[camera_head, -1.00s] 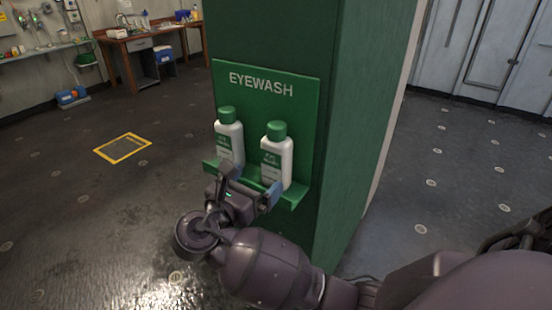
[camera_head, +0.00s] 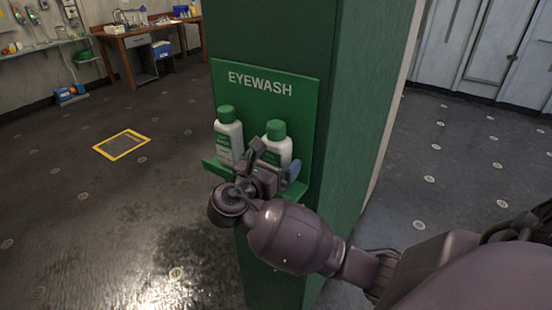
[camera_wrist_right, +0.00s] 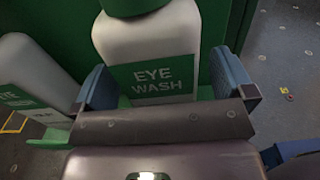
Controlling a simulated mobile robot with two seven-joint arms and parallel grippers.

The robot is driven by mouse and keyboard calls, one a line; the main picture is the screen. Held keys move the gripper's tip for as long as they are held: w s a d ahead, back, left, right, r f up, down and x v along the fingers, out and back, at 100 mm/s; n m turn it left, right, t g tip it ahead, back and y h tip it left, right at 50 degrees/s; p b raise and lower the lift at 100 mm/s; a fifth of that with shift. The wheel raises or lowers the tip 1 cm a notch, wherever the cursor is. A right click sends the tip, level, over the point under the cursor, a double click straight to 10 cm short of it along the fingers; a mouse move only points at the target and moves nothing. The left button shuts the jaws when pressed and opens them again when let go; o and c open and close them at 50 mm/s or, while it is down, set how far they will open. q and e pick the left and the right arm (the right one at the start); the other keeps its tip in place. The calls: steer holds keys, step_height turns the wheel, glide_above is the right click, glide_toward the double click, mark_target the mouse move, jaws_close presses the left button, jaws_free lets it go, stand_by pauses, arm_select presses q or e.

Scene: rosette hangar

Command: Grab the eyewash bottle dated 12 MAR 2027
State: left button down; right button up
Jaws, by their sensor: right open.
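Two white eyewash bottles with green caps and green labels stand side by side on a green wall shelf (camera_head: 212,168). The left bottle (camera_head: 229,138) is at the left edge in the right wrist view (camera_wrist_right: 32,82). The right bottle (camera_head: 278,150) fills the middle of the right wrist view (camera_wrist_right: 150,45), its label reading EYE WASH. My right gripper (camera_head: 274,162) is open in front of the right bottle, its blue-padded fingers (camera_wrist_right: 165,80) spread to either side of it. It hides that bottle's lower part in the head view. No date is legible on either bottle. My left gripper is not in view.
A green EYEWASH backboard (camera_head: 262,85) is fixed to a green pillar (camera_head: 365,120) behind the bottles. The left bottle stands close to my right gripper's left finger. A workbench (camera_head: 130,35) stands far back left. Open floor lies on both sides.

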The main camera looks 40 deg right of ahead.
steer(key=shift+c, duration=0.5)
steer(key=c, duration=1.2)
steer(key=shift+r, duration=0.1)
